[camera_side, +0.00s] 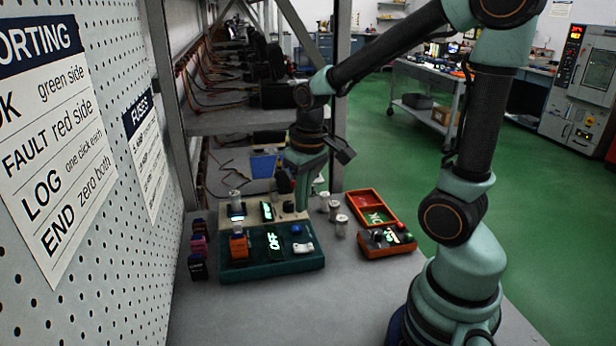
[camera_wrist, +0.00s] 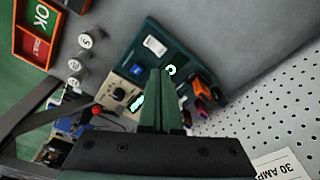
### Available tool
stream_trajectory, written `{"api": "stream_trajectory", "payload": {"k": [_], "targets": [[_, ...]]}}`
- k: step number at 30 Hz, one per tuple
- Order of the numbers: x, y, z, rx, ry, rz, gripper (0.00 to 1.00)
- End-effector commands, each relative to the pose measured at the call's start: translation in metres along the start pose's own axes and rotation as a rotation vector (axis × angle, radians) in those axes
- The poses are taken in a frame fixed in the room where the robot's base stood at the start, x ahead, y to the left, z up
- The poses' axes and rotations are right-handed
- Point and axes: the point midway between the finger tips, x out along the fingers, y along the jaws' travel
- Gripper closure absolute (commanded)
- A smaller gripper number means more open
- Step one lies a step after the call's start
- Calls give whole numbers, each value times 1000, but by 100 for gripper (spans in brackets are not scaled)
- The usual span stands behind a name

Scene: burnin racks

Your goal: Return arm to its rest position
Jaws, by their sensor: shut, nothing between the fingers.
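My gripper (camera_side: 303,200) points down over the bench behind the teal box. Its fingers also show in the wrist view (camera_wrist: 161,72), closed together with nothing between them. The teal box (camera_side: 270,265) has a display reading OFF, a blue button and a white switch; an orange device stands upright on its left part. A beige box (camera_side: 292,215) with a dark knob and lit display sits behind it, partly hidden by my gripper. In the wrist view, the teal box (camera_wrist: 150,28) and beige box (camera_wrist: 118,92) lie around and beyond the fingers.
White-capped cylinders (camera_side: 341,226) stand beside the boxes. A red and green tray (camera_side: 357,193) marked OK and a small orange box (camera_side: 375,252) are to the right. Coloured devices (camera_side: 198,250) line the left near the pegboard (camera_side: 120,270). The front bench is clear.

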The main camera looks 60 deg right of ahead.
Motion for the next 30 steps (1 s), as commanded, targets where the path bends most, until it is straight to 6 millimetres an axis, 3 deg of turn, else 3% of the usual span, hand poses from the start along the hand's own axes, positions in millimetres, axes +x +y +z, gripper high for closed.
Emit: {"api": "stream_trajectory", "payload": {"k": [1, 6, 12, 18, 30], "targets": [[-15, -8, 0, -25, 50, -4, 100], [-52, -30, 9, -96, 185, -20, 100], [-82, -48, 23, -161, 312, -45, 100], [-93, -55, 30, -190, 370, -59, 100], [-94, -56, 31, -192, 375, -60, 100]]}}
